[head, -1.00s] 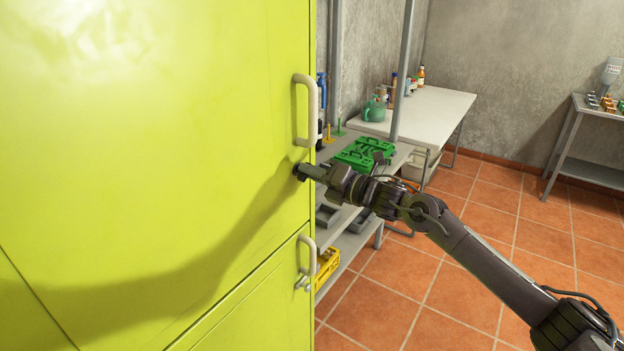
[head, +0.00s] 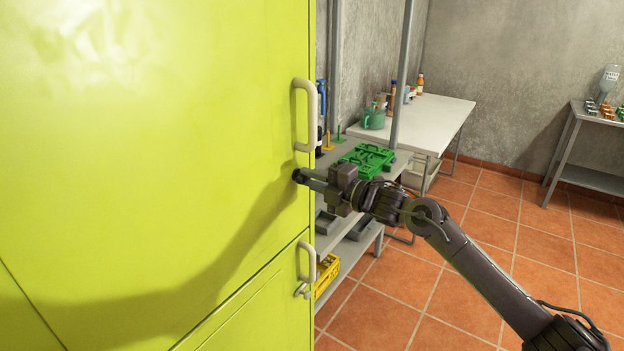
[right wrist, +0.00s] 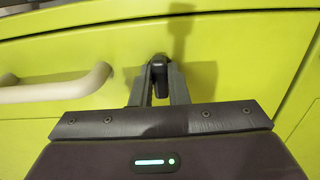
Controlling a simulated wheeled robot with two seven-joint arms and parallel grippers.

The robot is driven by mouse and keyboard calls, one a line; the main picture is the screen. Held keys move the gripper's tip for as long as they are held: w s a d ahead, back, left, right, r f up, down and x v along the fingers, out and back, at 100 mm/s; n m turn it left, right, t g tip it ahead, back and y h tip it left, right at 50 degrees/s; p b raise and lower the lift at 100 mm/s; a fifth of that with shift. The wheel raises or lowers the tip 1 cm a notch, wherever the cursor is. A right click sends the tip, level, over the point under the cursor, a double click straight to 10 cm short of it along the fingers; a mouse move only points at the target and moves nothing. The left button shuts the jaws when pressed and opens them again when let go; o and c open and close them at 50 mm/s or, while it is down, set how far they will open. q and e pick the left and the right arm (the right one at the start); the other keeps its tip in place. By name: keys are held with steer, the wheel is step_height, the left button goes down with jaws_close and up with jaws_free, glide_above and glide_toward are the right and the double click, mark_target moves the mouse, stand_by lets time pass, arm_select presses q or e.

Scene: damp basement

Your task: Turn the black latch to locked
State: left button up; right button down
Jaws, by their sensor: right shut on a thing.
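The black latch (right wrist: 158,72) sits on the yellow-green cabinet door (head: 160,120), below the upper pale handle (head: 306,115). In the right wrist view it stands between my two fingers. My right gripper (head: 302,178) is shut on the latch, with its fingers reaching the door near its right edge. In the head view the fingertips mostly hide the latch, so its exact angle is hard to tell there. The pale handle also shows at the left of the right wrist view (right wrist: 60,88). My left gripper is not in view.
A lower door has its own pale handle (head: 308,258) and a small metal latch (head: 302,290). Right of the cabinet, a shelf holds a green crate (head: 366,158) and a yellow crate (head: 326,274). A white table (head: 435,118) stands behind; the tiled floor (head: 470,270) is open.

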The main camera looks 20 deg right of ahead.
stand_by(0.4)
steer(key=c, duration=1.4)
jaws_free()
steer(key=shift+d+f, duration=0.1)
steer(key=b+v, duration=0.3)
steer(key=v, duration=0.4)
steer(key=shift+s+d, duration=0.15)
steer(key=shift+s, duration=0.15)
